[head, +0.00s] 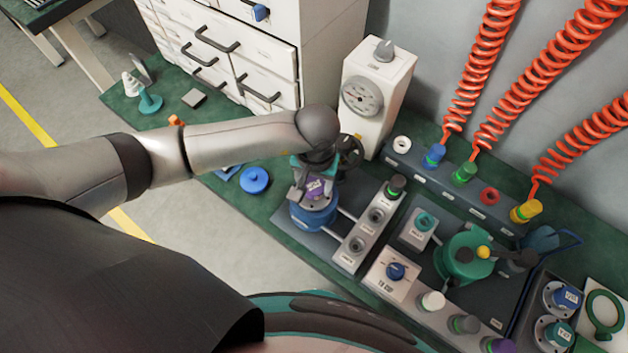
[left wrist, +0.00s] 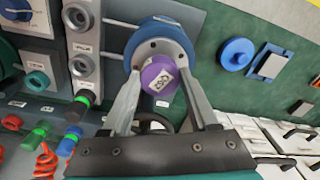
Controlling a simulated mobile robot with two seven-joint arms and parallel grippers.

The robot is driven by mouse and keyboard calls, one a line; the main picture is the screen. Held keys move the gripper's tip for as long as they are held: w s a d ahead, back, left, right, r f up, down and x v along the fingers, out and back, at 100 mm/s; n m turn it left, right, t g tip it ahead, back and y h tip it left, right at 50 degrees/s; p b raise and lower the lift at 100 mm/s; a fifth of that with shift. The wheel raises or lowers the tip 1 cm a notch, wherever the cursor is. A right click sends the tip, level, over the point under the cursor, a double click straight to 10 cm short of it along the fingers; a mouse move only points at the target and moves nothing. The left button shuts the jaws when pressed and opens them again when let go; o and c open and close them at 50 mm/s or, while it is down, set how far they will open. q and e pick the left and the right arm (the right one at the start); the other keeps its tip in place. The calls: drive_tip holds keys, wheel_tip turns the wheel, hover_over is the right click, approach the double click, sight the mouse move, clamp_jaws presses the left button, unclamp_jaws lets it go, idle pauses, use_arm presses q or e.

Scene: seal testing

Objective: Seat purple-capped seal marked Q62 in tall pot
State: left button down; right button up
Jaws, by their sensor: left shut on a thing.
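The purple-capped seal (head: 315,187) is between the fingers of my left gripper (head: 308,190). In the left wrist view the purple cap (left wrist: 157,72) carries a white label that seems to read Q62 upside down. My left gripper also shows in that view (left wrist: 155,100), its two fingers shut on the seal. A blue pot with a grey bolted flange (head: 312,218) stands directly below the seal; its flange rim shows in the left wrist view (left wrist: 181,48). The seal's lower end is hidden, so I cannot tell how deep it sits. My right gripper is not in view.
A row of grey fittings (head: 357,245) stands right of the pot. A white gauge box (head: 378,90) stands behind it. A blue disc (head: 254,180) lies to the left. A green pot (head: 463,262) and labelled flanged parts (head: 565,298) are at the right. Orange coiled hoses (head: 475,70) hang behind.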

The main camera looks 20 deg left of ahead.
use_arm(q)
drive_tip(key=shift+c, duration=0.4)
unclamp_jaws()
wheel_tip(320, 180, up, 15)
drive_tip(key=p, duration=0.2)
drive_tip(key=shift+s+d, duration=0.2)
drive_tip(key=shift+s, duration=0.1)
